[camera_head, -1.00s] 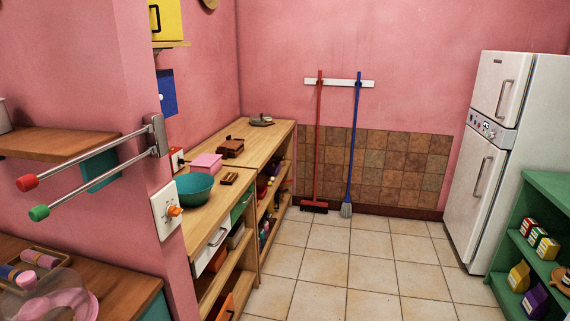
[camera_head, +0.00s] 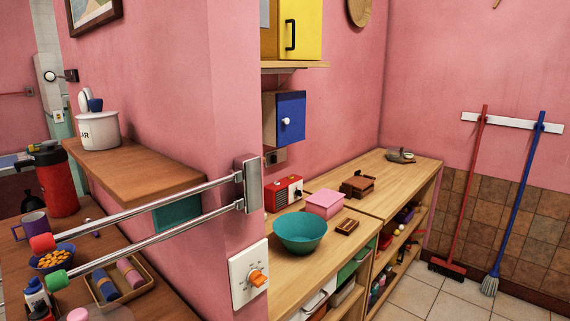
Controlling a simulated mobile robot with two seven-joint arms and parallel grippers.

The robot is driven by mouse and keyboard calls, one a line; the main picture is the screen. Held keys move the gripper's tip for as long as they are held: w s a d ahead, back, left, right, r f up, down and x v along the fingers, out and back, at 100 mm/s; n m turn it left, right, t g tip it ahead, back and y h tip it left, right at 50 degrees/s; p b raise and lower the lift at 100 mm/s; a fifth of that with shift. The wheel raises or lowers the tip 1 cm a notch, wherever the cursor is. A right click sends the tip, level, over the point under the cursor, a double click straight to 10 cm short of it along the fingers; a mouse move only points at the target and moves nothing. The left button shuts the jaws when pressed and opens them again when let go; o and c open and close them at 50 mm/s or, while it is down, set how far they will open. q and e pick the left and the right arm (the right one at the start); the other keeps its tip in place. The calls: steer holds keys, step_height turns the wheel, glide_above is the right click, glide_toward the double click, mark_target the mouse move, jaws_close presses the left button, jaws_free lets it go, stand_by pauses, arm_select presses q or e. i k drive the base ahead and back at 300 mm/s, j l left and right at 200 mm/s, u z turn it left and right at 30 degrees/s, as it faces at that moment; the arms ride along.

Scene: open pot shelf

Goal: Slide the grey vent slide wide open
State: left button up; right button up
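I cannot clearly make out a grey vent slide. A small grey-brown fitting (camera_head: 274,157) sits on the pink wall below the blue cabinet, partly hidden by the wall corner; it is too small to tell whether it is the vent slide or how far it is open. Neither of my grippers is in view.
A swing-arm rail (camera_head: 160,207) with red and green ends juts from the near wall corner, above an orange-knob switch plate (camera_head: 248,275). A wooden counter (camera_head: 375,185) holds a teal bowl (camera_head: 300,232), pink box (camera_head: 324,204) and red radio (camera_head: 284,193). Tiled floor (camera_head: 425,297) is free at right.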

mark_target(272, 158)
steer(key=l+u, duration=0.15)
steer(key=u, duration=0.3)
steer(key=i+l+u, duration=0.1)
steer(key=u, duration=0.3)
steer(key=l+u, duration=0.2)
steer(key=u, duration=0.25)
steer(key=l+u, duration=0.35)
steer(key=l, duration=0.2)
steer(key=k+l+u, duration=0.2)
steer(key=l+u, duration=0.15)
steer(key=l, duration=0.15)
